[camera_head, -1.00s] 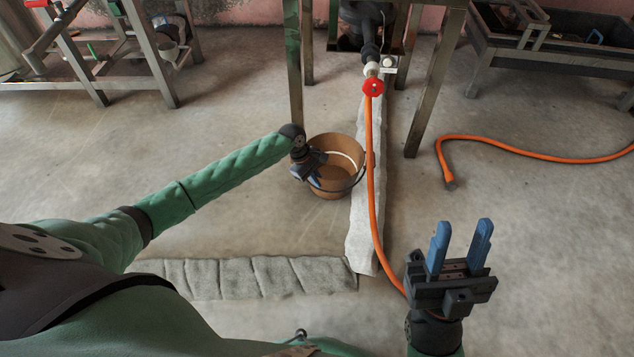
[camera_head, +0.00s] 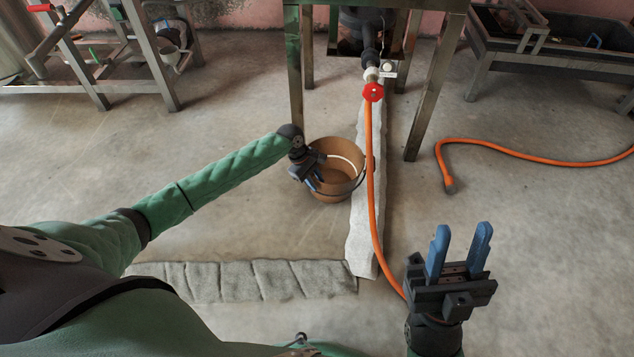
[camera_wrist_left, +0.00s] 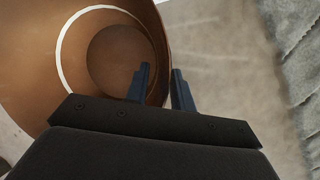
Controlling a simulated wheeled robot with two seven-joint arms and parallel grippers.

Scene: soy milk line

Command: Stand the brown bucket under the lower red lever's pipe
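The brown bucket (camera_head: 338,184) stands on the floor near the middle of the head view, its open top up. Its inside, with a pale ring, shows in the left wrist view (camera_wrist_left: 90,70). My left gripper (camera_head: 314,179) is at the bucket's left side. In the left wrist view its blue fingers (camera_wrist_left: 160,88) stand close together, one inside the bucket and one outside, with the wall between them. My right gripper (camera_head: 458,250) is open and empty at the lower right. A red lever (camera_head: 40,8) on a pipe shows at the top left, partly cut off.
A red valve handle (camera_head: 373,92) with an orange hose (camera_head: 371,190) hangs right of the bucket. A metal table leg (camera_head: 295,80) stands behind the bucket. Pale stone curbs (camera_head: 230,281) lie in front and right. Open floor (camera_head: 220,135) lies left, towards a metal rack (camera_head: 150,60).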

